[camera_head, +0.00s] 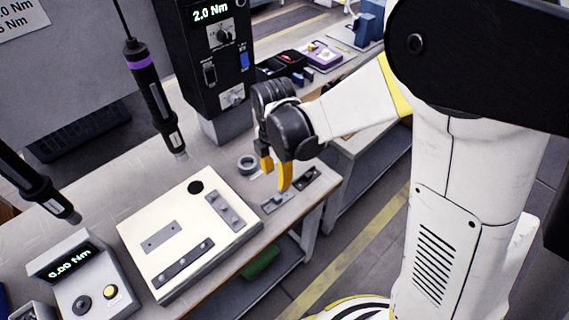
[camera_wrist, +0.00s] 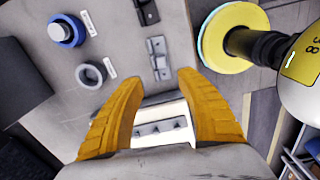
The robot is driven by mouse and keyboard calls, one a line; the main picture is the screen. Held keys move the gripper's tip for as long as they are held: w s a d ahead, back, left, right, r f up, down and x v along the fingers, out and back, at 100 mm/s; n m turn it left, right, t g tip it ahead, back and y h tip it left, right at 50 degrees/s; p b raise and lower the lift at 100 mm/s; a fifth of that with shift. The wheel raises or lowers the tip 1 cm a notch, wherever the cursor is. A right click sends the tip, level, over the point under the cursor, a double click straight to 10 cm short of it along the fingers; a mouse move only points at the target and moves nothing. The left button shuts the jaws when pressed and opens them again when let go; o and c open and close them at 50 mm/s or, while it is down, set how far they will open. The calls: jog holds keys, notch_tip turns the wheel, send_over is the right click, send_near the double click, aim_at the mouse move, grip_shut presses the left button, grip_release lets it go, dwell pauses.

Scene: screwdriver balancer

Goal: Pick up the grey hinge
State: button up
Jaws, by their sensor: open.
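The grey hinge (camera_head: 274,203) lies flat on the workbench near its right edge, below my gripper (camera_head: 275,176) in the head view. My gripper's yellow fingers are apart and empty, hanging above the bench. In the wrist view the grey hinge (camera_wrist: 159,60) lies just beyond the fingertips of my gripper (camera_wrist: 158,80), roughly centred between them, and is not touched. A darker hinge (camera_head: 304,179) lies beside it, farther back; it also shows at the top of the wrist view (camera_wrist: 147,11).
A cream fixture board (camera_head: 137,229) with metal plates stands left of the hinge. A grey ring (camera_head: 248,164) lies nearby; a blue ring (camera_wrist: 66,30) shows in the wrist view. A screwdriver (camera_head: 154,98) hangs above the bench. A torque display tower (camera_head: 207,62) stands behind.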

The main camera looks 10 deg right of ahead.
jog(key=b, duration=0.2)
send_over(278, 197)
jog(key=f, duration=0.5)
jog(key=shift+a, duration=0.3)
jog(key=f+b, duration=0.3)
jog(key=f, duration=0.3)
jog(key=shift+d, duration=0.2)
jog(key=shift+r, duration=0.1)
grip_shut()
